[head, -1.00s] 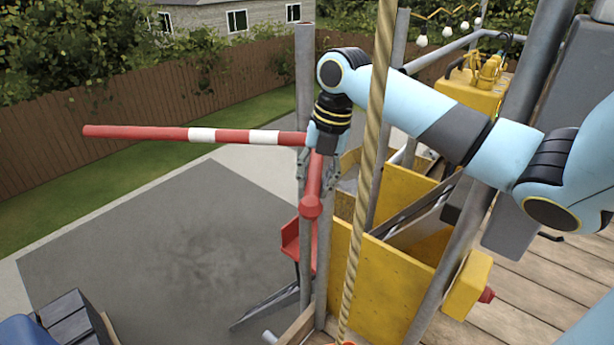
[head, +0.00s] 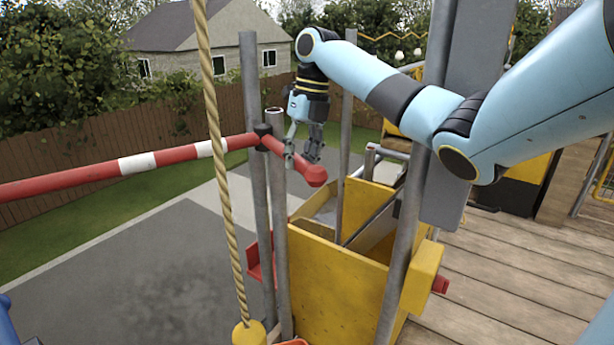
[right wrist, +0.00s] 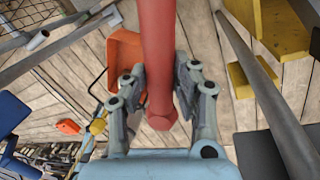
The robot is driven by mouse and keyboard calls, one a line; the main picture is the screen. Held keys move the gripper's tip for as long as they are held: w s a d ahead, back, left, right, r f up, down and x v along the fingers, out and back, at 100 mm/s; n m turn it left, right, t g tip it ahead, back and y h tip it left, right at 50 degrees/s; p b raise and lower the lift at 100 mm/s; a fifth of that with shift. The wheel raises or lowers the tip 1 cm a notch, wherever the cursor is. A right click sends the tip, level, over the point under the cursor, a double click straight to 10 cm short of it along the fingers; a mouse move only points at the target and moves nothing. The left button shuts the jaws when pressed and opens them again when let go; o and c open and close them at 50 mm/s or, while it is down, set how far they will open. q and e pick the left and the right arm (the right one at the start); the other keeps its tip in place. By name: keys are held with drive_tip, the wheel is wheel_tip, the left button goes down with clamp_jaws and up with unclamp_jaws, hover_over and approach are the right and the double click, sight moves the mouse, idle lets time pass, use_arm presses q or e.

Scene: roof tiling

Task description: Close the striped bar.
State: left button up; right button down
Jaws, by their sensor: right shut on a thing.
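The striped bar (head: 137,163), red with white bands, runs from the left edge of the head view to a dark collar at a grey metal post. Its far end is out of view. Past the post, a short red end with a rounded knob points towards the lower right. My right gripper (head: 303,152) reaches down from above and is shut on this short end, near the knob. In the right wrist view the red end (right wrist: 158,60) lies between the two fingers (right wrist: 158,92). My left gripper is not in view.
Two grey posts (head: 253,90) stand close together by the bar. A rope (head: 224,180) hangs in front, down to a yellow weight (head: 249,333). A yellow box-like bin (head: 330,283) stands below the gripper. A plank deck (head: 500,270) lies at the right.

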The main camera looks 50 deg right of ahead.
drive_tip(key=shift+d, duration=0.15)
drive_tip(key=shift+d+r, duration=0.1)
drive_tip(key=c, duration=1.4)
unclamp_jaws()
drive_tip(key=shift+c, duration=0.2)
drive_tip(key=o, duration=0.4)
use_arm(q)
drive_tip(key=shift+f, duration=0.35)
